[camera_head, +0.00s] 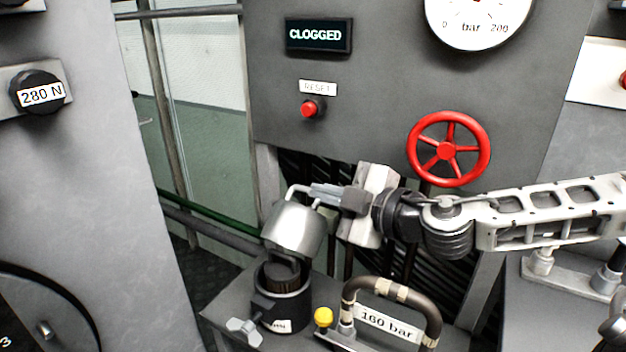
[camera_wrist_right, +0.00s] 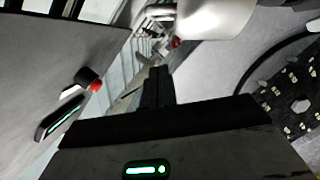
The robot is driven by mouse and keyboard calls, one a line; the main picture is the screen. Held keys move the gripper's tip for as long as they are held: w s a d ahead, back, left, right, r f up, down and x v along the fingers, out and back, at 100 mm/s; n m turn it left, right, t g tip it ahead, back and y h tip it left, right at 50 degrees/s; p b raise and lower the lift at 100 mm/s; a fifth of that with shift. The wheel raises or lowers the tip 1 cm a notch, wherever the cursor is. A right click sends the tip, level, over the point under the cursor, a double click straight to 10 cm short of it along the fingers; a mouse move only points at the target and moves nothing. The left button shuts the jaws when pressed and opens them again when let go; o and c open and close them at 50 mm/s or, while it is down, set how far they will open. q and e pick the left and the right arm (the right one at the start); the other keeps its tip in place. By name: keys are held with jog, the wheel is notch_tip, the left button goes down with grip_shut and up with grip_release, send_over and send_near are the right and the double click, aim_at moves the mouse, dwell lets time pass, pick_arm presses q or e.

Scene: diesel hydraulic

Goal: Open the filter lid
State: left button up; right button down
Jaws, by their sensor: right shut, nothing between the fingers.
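The filter lid (camera_head: 295,230) is a silver cup-shaped cover with a thin bar handle on top. It is tilted up over the black filter housing (camera_head: 282,306), whose mouth shows open below it with a dark brown filter inside. In the right wrist view the lid (camera_wrist_right: 215,16) shows as a pale metal shape at the top. My right gripper (camera_head: 316,191) comes in from the right, beside the lid's handle. Its fingers are shut with nothing between them; I cannot tell whether they touch the handle. The fingers also show in the right wrist view (camera_wrist_right: 157,85). My left gripper is not in view.
A wing screw (camera_head: 244,330) sits at the housing's front. A yellow-knobbed lever (camera_head: 323,317) and a curved hose (camera_head: 432,315) labelled "160 bar" stand to the right. A red handwheel (camera_head: 447,149), a red button (camera_head: 309,109) and a "CLOGGED" display (camera_head: 318,35) are on the panel behind.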

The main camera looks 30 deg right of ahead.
aim_at(309, 209)
jog(key=p+x, duration=0.2)
jog(key=x, duration=0.1)
jog(key=p+x, duration=0.1)
jog(key=shift+w+a+r, duration=0.1)
jog(key=shift+w+r, duration=0.2)
jog(key=shift+w, duration=0.1)
jog(key=shift+w+d+f+b, duration=0.15)
jog(key=shift+w+d+f, duration=0.1)
jog(key=shift+d+f, duration=0.25)
jog(key=shift+w+d+f+b, duration=0.15)
jog(key=shift+w+d+f, duration=0.15)
jog(key=shift+f, duration=0.4)
jog(key=shift+w+d+f, duration=0.2)
jog(key=shift+d+f, duration=0.2)
jog(key=shift+d, duration=0.2)
